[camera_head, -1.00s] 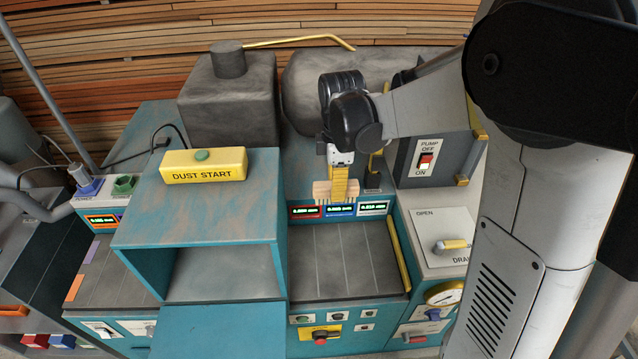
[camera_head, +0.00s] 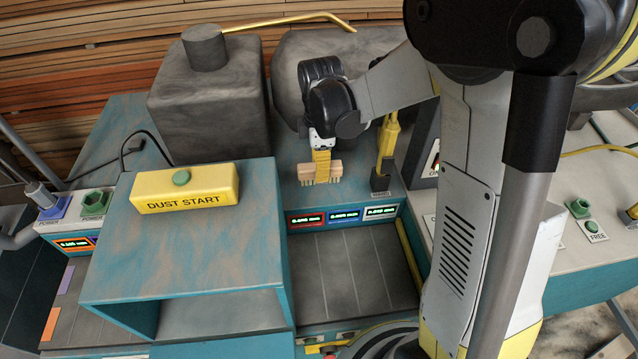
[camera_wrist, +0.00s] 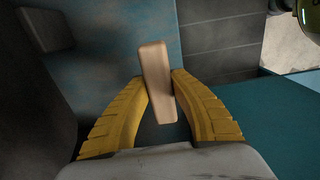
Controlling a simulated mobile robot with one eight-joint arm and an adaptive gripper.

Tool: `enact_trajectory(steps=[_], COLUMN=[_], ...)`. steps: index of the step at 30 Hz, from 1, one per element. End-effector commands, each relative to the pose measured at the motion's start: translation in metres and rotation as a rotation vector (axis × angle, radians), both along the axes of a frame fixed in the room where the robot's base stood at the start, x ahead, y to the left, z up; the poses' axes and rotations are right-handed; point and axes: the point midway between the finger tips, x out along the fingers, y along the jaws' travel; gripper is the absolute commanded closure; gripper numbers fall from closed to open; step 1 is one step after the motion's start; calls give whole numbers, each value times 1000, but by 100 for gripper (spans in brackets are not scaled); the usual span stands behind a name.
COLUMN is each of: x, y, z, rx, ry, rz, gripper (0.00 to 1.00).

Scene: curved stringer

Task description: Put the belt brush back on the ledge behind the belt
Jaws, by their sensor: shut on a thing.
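My gripper (camera_head: 321,160) is shut on the belt brush (camera_head: 306,171), a small wooden block with pale bristles pointing down. In the wrist view the brush (camera_wrist: 156,82) sits slightly tilted between the two yellow fingers (camera_wrist: 160,98). The teal ledge (camera_head: 350,196) lies behind the grey belt (camera_head: 345,268), above a row of small displays. In the head view the brush appears over the ledge; whether its bristles touch it I cannot tell.
A yellow-handled tool (camera_head: 387,145) stands on the ledge just right of the brush. A teal hood with the yellow DUST START box (camera_head: 185,188) is at the left. A grey motor block (camera_head: 208,110) stands behind it.

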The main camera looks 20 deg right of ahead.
Motion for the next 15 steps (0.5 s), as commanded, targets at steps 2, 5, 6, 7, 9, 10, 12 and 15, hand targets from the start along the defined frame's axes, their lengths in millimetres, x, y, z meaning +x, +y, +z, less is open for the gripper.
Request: enact_trajectory(steps=[2, 5, 6, 7, 9, 10, 12, 15], x=[0, 0, 0, 0, 0, 0, 0, 0], y=[0, 0, 0, 0, 0, 0, 0, 0], z=[-9, -16, -21, -26, -38, -42, -48, -47], rx=[0, 0, 0, 0, 0, 0, 0, 0], ry=[0, 0, 0, 0, 0, 0, 0, 0], rz=[0, 0, 0, 0, 0, 0, 0, 0], gripper=[100, 100, 100, 100, 100, 100, 100, 100])
